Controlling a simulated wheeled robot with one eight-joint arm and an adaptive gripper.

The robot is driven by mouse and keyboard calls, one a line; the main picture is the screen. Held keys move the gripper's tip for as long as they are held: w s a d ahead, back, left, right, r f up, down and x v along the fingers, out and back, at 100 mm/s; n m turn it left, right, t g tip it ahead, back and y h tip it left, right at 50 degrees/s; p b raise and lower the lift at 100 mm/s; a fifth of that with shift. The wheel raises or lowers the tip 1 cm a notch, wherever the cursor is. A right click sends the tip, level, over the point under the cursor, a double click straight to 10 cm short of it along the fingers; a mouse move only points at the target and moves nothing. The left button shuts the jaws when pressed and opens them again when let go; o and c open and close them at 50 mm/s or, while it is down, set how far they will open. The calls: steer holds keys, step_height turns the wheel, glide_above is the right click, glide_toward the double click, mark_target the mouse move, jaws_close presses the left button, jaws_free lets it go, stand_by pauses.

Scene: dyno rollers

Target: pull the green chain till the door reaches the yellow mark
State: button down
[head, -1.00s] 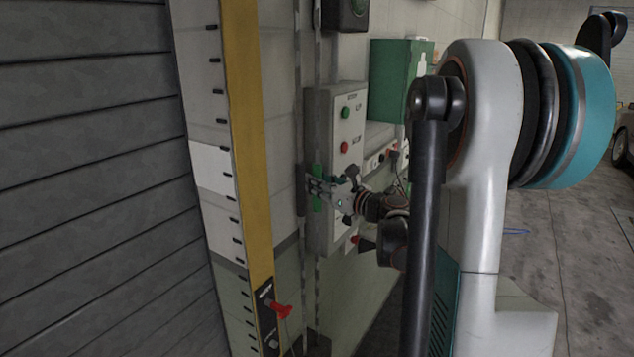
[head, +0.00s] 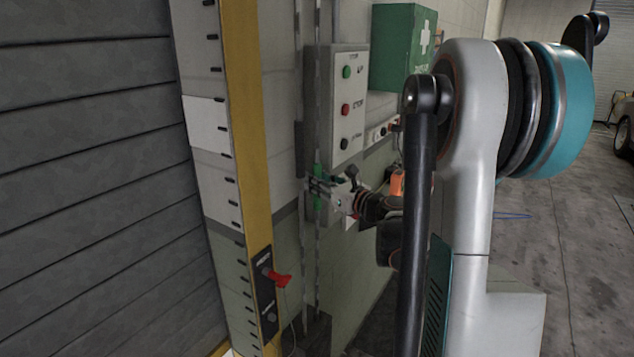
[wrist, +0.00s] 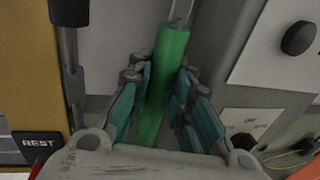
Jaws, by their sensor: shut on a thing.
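The green sleeve on the chain (head: 317,174) hangs in front of the grey control box in the head view. My gripper (head: 320,188) is shut on this sleeve. In the wrist view the green sleeve (wrist: 170,60) runs upright, slightly tilted, between the teal finger pads, with metal chain above it. The grey slatted door (head: 90,150) fills the left of the head view; its bottom edge is out of view. A scale strip (head: 193,60) with black ticks and a white band (head: 205,122) stands beside the door. I cannot make out a separate yellow mark.
A yellow post (head: 243,120) stands beside the scale, with a red handle (head: 280,279) low on it. A control box (head: 340,90) with buttons and a green first-aid cabinet (head: 403,48) are on the wall.

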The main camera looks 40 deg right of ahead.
steer(key=c, duration=1.4)
jaws_free()
steer(key=shift+c, duration=0.2)
steer(key=s+d, duration=0.1)
steer(key=s, duration=1.1)
steer(key=shift+d, duration=0.15)
